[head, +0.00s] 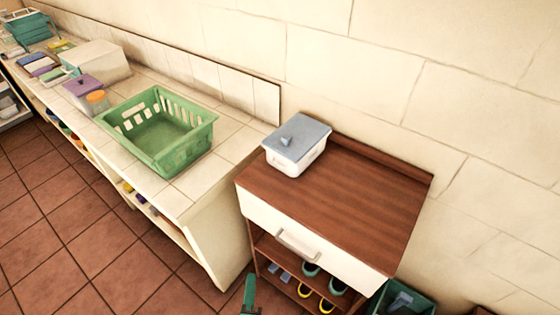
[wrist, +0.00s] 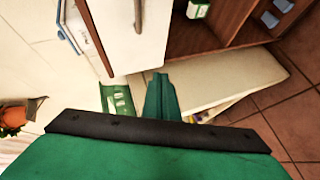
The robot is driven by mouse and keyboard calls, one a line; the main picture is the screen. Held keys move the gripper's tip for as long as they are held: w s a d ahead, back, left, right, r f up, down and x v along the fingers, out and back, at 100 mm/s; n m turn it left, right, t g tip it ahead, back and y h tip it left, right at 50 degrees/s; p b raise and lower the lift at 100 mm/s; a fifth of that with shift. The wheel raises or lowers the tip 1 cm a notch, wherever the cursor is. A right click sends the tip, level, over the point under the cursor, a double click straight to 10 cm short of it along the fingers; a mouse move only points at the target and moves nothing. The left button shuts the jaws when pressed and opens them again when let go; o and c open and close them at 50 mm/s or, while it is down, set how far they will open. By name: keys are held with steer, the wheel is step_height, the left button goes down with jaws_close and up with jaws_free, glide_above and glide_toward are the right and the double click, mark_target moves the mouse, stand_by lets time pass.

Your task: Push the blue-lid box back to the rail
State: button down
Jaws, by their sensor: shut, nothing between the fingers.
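The blue-lid box (head: 296,159) is a white box with a grey-blue lid and a small knob. It stands upright at the left end of the brown wooden cabinet top (head: 345,205). The rail (head: 385,158) is a low wooden strip along the wall-side edge. The box's far corner overlaps the rail's left end in the picture; I cannot tell whether they touch. My green gripper (head: 250,286) is low in front of the cabinet, apart from the box, partly cut off by the frame. Its shut, empty fingers also show in the wrist view (wrist: 160,82).
A white drawer front with a handle (head: 297,243) is below the top, above shelves with shoes. A tiled counter (head: 215,170) with a green basket (head: 160,135) adjoins on the left. A green bin (head: 400,300) stands at right. Most of the cabinet top is clear.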

steer(key=w+a+r+n+h, duration=0.1)
steer(key=w+r+n, duration=0.1)
steer(key=w+n, duration=0.3)
steer(key=n+h, duration=0.9)
steer(key=n, duration=0.1)
glide_toward(286, 142)
steer(key=shift+t, duration=0.4)
steer(key=x, duration=0.6)
steer(key=shift+d+f, duration=0.2)
steer(key=shift+d, duration=0.1)
steer(key=shift+x, duration=1.95)
steer(key=shift+a, duration=0.1)
